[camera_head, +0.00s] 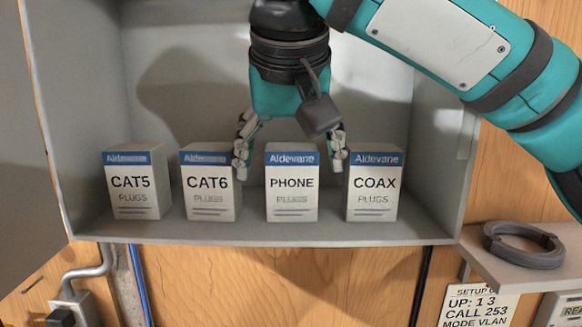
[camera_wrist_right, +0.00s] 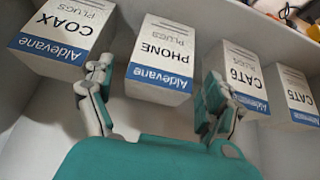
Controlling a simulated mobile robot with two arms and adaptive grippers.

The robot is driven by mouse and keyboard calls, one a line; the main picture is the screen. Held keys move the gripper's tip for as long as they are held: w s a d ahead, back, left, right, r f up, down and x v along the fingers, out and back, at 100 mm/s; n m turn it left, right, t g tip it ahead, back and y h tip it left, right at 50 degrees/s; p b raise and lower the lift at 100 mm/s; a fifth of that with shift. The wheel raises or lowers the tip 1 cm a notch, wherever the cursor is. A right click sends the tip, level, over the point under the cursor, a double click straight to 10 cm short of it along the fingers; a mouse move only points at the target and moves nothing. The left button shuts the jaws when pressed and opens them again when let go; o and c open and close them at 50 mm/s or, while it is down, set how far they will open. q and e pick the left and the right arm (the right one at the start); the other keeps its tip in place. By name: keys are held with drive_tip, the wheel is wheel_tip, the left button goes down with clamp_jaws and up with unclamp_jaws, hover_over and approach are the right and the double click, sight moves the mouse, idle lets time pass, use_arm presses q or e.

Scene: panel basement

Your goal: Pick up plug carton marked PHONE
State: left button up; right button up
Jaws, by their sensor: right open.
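The PHONE plug carton (camera_head: 291,187), white with a blue Aldevane band, stands upright on the floor of a grey wall cabinet, between the CAT6 and COAX cartons. In the right wrist view the PHONE carton (camera_wrist_right: 162,55) appears upside down, ahead of and between the two open fingers (camera_wrist_right: 155,95). No finger visibly grips it. My left gripper is not in view.
The CAT6 carton (camera_head: 209,190) and COAX carton (camera_head: 373,190) stand close on either side, near the fingertips. The CAT5 carton (camera_head: 136,190) is at the left. The cabinet's front edge (camera_head: 270,240) runs below them. A shelf at right holds a cable coil (camera_head: 523,245).

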drive_tip(key=shift+w+d+f, duration=0.15)
drive_tip(key=shift+w+f, duration=0.6)
drive_tip(key=shift+s, duration=0.2)
drive_tip(key=shift+c, duration=0.4)
drive_tip(key=shift+s+r, duration=0.1)
drive_tip(key=shift+c, duration=1.1)
drive_tip(key=c, duration=1)
